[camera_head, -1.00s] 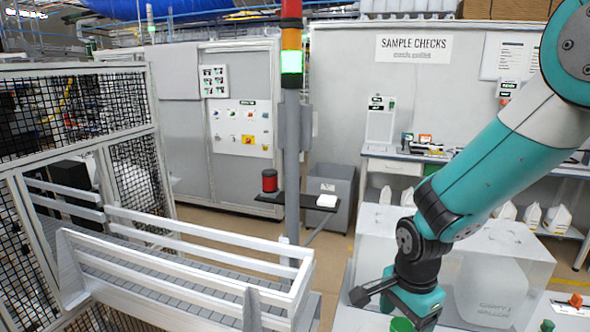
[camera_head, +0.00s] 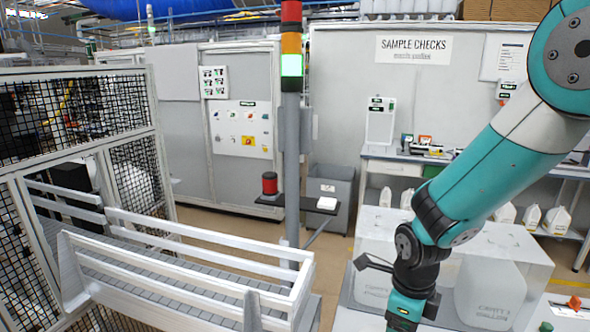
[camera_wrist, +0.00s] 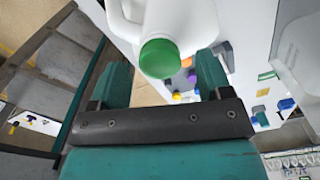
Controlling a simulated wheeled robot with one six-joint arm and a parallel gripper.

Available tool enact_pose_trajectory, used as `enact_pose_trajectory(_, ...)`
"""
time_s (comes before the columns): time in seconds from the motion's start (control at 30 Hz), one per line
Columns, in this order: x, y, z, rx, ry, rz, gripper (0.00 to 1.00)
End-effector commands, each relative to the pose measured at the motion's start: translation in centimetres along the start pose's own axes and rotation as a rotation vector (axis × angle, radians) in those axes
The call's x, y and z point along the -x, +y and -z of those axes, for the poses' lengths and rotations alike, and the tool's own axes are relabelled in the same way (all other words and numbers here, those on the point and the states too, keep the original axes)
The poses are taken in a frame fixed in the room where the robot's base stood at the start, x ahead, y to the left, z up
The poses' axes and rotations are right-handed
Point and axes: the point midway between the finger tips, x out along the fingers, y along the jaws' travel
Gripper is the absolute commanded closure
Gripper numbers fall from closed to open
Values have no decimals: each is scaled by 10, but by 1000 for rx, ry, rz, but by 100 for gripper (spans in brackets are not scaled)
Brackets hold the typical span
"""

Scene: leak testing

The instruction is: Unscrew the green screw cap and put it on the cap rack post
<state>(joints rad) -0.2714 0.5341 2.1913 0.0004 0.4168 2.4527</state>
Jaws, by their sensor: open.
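The green screw cap (camera_wrist: 160,58) sits on the mouth of a white jug (camera_wrist: 190,22) in the wrist view. My gripper (camera_wrist: 163,66) is open, with one finger on each side of the cap in that picture. I cannot tell whether either finger touches it. In the head view my gripper (camera_head: 404,311) points down at the bottom edge, its fingertips out of frame, and the cap does not show. I cannot make out the cap rack post in either view.
Small orange (camera_head: 574,302) and green (camera_head: 546,326) parts are at lower right.

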Motion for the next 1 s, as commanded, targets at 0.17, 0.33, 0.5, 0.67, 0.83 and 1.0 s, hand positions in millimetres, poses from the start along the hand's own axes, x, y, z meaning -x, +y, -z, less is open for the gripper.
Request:
enact_pose_trajectory(0.17,0,0,0,0,0,0,28)
enact_pose_trajectory(0.33,0,0,0,-92,0,0,28)
enact_pose_trajectory(0.5,1,0,0,-358,-1,0,28)
enact_pose_trajectory(0.67,0,0,0,-507,-1,0,28)
enact_pose_trajectory(0.83,0,0,0,-524,-1,0,28)
enact_pose_trajectory(1.0,-1,0,0,-522,0,0,28)
